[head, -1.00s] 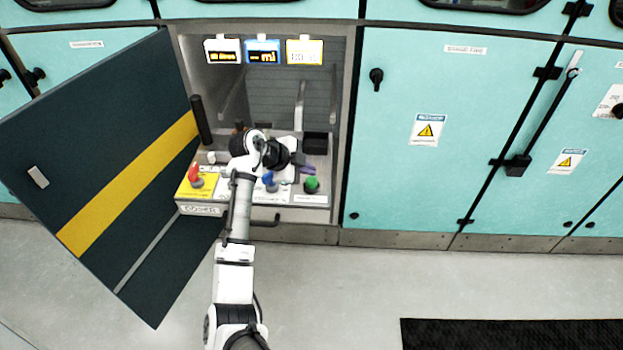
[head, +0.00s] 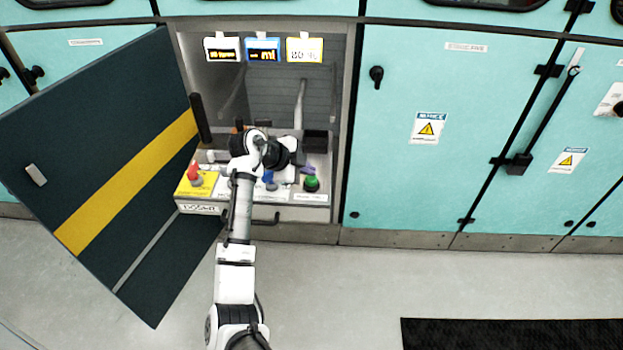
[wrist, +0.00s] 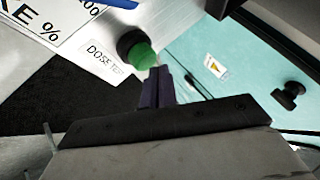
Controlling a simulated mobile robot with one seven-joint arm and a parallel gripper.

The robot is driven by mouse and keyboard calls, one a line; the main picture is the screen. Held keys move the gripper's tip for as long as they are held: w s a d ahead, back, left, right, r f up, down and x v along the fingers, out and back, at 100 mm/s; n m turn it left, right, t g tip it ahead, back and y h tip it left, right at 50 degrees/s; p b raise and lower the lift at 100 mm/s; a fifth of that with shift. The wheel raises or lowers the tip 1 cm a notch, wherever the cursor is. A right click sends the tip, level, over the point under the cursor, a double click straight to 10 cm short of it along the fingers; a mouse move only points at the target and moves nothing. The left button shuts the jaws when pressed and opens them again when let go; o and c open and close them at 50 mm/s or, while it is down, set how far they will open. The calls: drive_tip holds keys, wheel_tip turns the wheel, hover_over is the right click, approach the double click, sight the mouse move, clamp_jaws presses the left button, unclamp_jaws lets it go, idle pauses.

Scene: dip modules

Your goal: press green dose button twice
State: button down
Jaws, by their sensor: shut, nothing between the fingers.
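The green dose button (head: 311,183) is a round green cap on a dark collar, at the right front of the console panel. It also shows in the wrist view (wrist: 140,54), beside a white label that reads roughly "DOSE". My gripper (head: 306,169) is shut and empty. Its purple fingers show just behind the green button in the head view. In the wrist view the shut fingertips (wrist: 160,72) appear right beside the button's edge. I cannot tell whether they touch it.
The console also has a red button (head: 194,173) on a yellow plate and a blue knob (head: 268,178). A dark open door (head: 110,160) stands to the left. Three small displays (head: 262,50) hang above. A teal cabinet wall (head: 390,160) is to the right.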

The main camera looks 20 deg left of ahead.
sight(308, 179)
drive_tip(key=shift+f+b, duration=0.5)
drive_tip(key=shift+f, duration=0.25)
idle(0.8)
drive_tip(key=shift+r, duration=0.1)
drive_tip(key=shift+r+p, duration=0.45)
drive_tip(key=shift+r, duration=0.55)
drive_tip(key=shift+r+p, duration=1.3)
drive_tip(key=shift+r, duration=1.2)
idle(0.5)
